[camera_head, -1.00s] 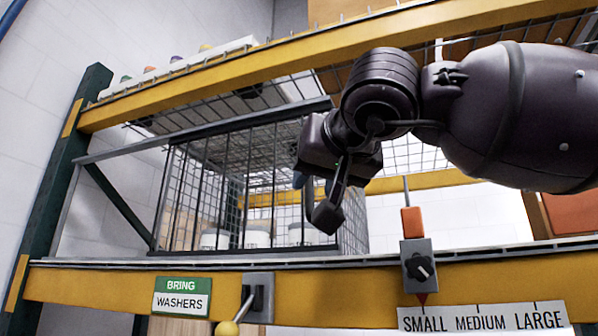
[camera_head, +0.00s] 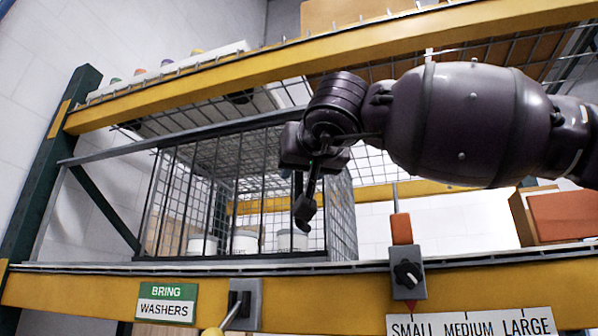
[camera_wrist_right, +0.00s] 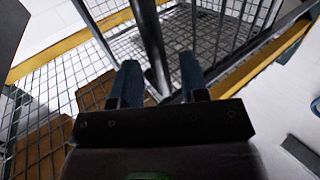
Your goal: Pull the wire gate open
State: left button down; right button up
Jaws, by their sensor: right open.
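The wire gate (camera_head: 205,190) is a dark panel of upright bars across the front of a mesh cage on the shelf. It looks shut. My right gripper (camera_head: 304,207) is at the gate's right end, in front of the cage. In the right wrist view its two blue-grey fingers (camera_wrist_right: 160,80) are apart, and a dark upright bar (camera_wrist_right: 152,45) shows between them. I cannot tell whether the fingers touch the bar. My forearm and wrist hide the gate's upper right corner in the head view. My left gripper is not in view.
Pale tubs (camera_head: 245,242) stand inside the cage. Yellow beams run above (camera_head: 200,90) and below (camera_head: 80,300) it. A knob box (camera_head: 407,275) with a red block above it and a lever plate (camera_head: 245,300) are on the lower beam. An orange box (camera_head: 562,218) stands at right.

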jog(key=shift+w+a, duration=0.2)
jog(key=shift+w, duration=0.5)
jog(key=shift+c, duration=0.2)
grip_shut()
